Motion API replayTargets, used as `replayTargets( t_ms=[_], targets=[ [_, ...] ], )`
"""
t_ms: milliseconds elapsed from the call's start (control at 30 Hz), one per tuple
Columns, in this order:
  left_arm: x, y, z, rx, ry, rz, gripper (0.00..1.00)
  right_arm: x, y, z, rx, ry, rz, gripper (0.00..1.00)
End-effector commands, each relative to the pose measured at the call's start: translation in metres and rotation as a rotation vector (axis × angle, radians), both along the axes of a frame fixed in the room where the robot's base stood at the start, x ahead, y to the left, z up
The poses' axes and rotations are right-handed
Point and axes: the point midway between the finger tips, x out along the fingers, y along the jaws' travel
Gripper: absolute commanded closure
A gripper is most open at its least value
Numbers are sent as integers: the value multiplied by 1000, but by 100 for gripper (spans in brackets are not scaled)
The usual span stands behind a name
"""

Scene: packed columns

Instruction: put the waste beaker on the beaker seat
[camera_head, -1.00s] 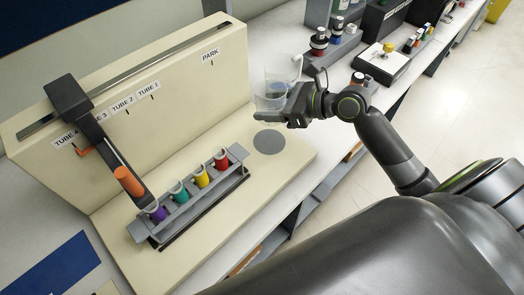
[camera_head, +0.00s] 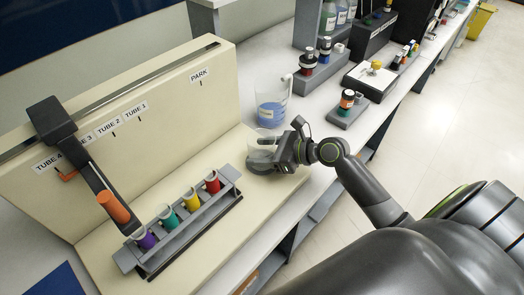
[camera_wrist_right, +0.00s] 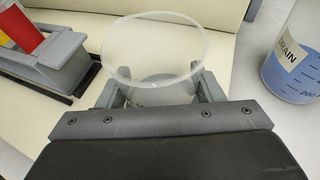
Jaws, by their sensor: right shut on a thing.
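The waste beaker (camera_head: 262,148) is a clear, empty-looking cup, upright at the right end of the cream platform in the head view. Its round rim (camera_wrist_right: 155,78) shows in the wrist view between the fingers. My right gripper (camera_head: 278,154) is shut on the beaker from the right side; its fingers also show in the wrist view (camera_wrist_right: 160,95). The beaker seat, a grey disc (camera_head: 256,169), lies right under the beaker and is mostly hidden by it. I cannot tell whether the base touches the disc. My left gripper is out of view.
A rack (camera_head: 190,222) of several coloured tubes stands left of the beaker. A jug labelled drain (camera_head: 271,112) with blue liquid stands behind it, close by. The cream panel (camera_head: 150,110) rises at the back.

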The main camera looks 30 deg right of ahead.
Motion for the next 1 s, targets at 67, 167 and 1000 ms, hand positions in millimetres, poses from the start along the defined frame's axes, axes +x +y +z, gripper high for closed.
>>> replayTargets(
  t_ms=[67,167,1000],
  targets=[
    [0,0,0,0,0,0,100,0,0,-1,1,1,0,63],
    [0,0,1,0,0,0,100,0,0,-3,1,0,0,37],
    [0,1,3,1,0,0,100,-31,-29,17,-6,2,0,18]
  ],
)
